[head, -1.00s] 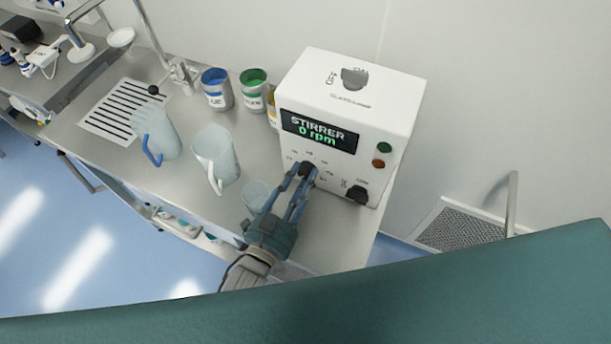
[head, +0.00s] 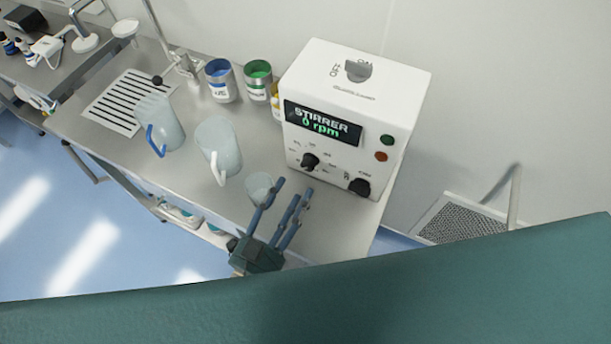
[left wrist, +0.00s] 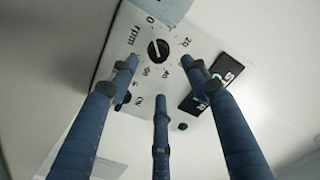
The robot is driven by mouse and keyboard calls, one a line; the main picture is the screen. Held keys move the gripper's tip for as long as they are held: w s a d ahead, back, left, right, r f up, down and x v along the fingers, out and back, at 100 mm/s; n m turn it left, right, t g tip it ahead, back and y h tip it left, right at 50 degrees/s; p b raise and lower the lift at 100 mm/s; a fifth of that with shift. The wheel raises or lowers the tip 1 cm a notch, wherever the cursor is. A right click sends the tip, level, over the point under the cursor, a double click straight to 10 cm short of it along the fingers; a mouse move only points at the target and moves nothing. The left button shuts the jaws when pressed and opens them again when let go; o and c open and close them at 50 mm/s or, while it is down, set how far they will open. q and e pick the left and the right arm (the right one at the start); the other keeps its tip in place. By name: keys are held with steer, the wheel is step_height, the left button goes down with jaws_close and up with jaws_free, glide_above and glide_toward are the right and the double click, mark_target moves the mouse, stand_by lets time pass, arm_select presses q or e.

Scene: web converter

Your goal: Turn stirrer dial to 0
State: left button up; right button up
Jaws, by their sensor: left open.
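The white stirrer box (head: 340,95) stands on the steel bench, its display (head: 322,122) reading "STIRRER 0 rpm". The black stirrer dial (head: 310,161) is on its front, below the display. In the left wrist view the dial (left wrist: 158,50) shows a pale pointer line among printed numbers, between and beyond my fingers. My left gripper (head: 284,195) is open and empty, in front of the box and apart from the dial. My right gripper is not in view.
A second black knob (head: 359,187) sits to the right of the dial, and a grey knob (head: 358,70) is on top. A small clear beaker (head: 259,187) stands close to my left gripper. Two jugs (head: 219,145) (head: 160,122) and several tins (head: 221,82) stand further left.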

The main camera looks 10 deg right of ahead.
arm_select(q)
steer(key=shift+v, duration=2.15)
steer(key=shift+r, duration=0.1)
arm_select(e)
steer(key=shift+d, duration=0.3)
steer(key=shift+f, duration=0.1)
